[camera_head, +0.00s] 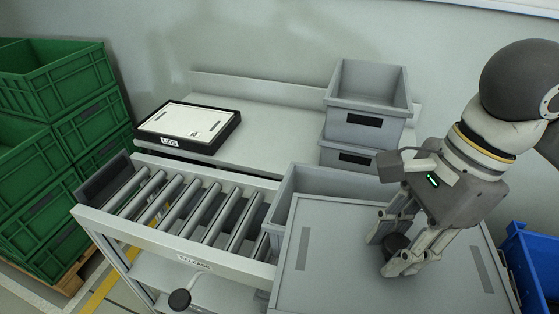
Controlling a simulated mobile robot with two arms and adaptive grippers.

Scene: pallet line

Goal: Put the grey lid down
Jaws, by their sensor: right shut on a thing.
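The grey lid (340,255) is a flat, light grey panel with darker strips near its sides and a black knob (396,243) in its middle. It fills the lower right of the head view. My right gripper (394,254) comes down from the right and is shut on the black knob. The lid overlaps an open grey crate (318,183) and hides most of it. I cannot tell whether the lid touches the crate. My left gripper is not in view.
A roller conveyor (180,210) runs left of the lid, with bare rollers and a "RELEASE" label. Behind it, a bench (265,150) holds a black "LIDS" tray (187,144) and stacked grey crates (365,95). Green crates (60,150) stand left, a blue crate (535,265) right.

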